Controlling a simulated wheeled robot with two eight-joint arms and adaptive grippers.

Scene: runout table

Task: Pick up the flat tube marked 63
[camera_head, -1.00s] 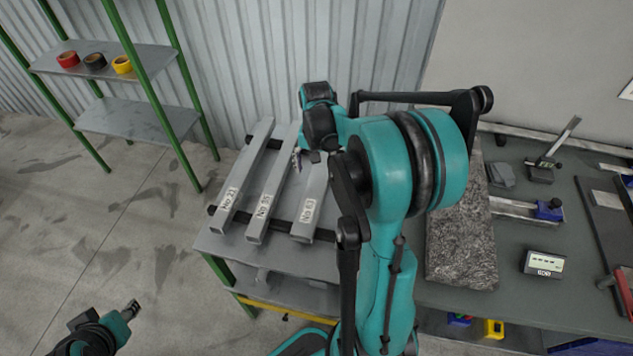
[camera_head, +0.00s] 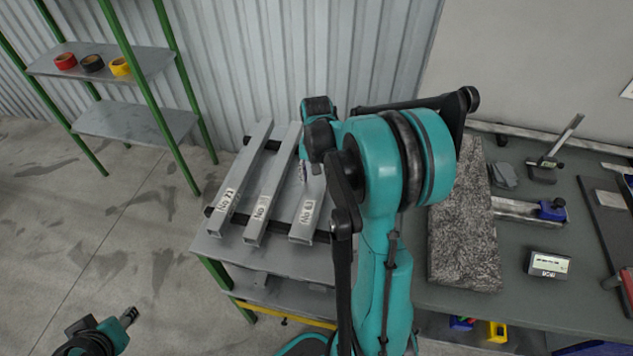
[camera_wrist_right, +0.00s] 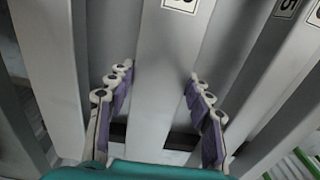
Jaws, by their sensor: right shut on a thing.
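The tube's label is cut off at the top edge there. My left gripper (camera_head: 130,316) is low at the left, away from the tubes; its jaw state is too small to tell.
Two other labelled tubes, the middle one (camera_head: 268,190) and the left one (camera_head: 240,180), lie close beside it on the table (camera_head: 222,247). A granite slab (camera_head: 465,235) and tools are on the bench at right. A green-framed shelf (camera_head: 125,65) stands at back left.

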